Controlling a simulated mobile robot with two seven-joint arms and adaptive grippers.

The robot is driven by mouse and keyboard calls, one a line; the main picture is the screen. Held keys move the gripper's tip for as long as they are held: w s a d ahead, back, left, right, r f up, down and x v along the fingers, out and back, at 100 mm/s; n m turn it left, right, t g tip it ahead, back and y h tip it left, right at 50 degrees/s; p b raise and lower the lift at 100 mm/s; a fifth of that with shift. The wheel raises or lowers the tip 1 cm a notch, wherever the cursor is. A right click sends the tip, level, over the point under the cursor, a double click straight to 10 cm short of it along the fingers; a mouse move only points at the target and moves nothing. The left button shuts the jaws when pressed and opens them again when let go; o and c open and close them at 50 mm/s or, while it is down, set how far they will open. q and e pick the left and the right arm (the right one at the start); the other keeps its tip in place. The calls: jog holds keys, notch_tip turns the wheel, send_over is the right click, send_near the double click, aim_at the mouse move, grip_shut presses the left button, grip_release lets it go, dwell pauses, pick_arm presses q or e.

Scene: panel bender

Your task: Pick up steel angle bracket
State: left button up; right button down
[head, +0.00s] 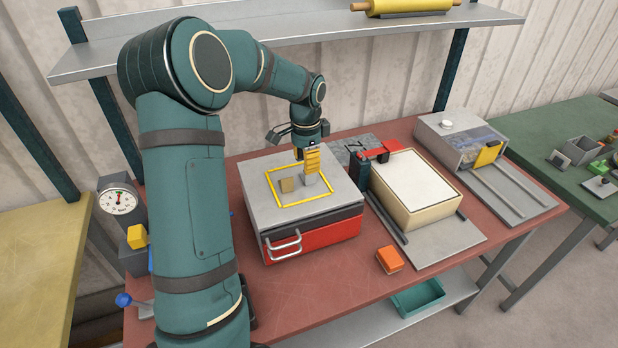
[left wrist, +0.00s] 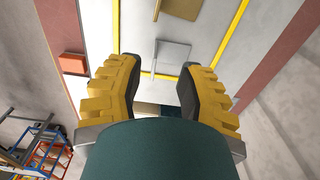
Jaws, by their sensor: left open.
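The steel angle bracket (head: 309,181) is a small grey metal piece inside the yellow outlined square on the grey top of the red drawer unit. In the left wrist view the bracket (left wrist: 172,58) shows a flat grey face and a thin edge, ahead of and between my fingertips. My left gripper (head: 312,160) points down just over the bracket and hides part of it in the head view. In the left wrist view its yellow fingers (left wrist: 172,75) with dark pads stand apart, with nothing held between them. My right gripper is not in view.
A tan block (head: 287,185) sits close left of the bracket. The drawer unit (head: 315,238) has a handle in front. A cream-topped box (head: 412,185) with a red and black clamp stands to the right. An orange block (head: 390,259) lies on the red table. A shelf (head: 280,35) runs behind.

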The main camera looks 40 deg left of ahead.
aim_at(309, 184)
pick_arm(q)
jog(key=shift+w+d+f, duration=0.1)
jog(key=shift+d+f, duration=0.1)
jog(key=shift+f, duration=1.3)
jog(key=shift+d+f, duration=0.15)
jog(key=shift+f, duration=1.35)
grip_shut()
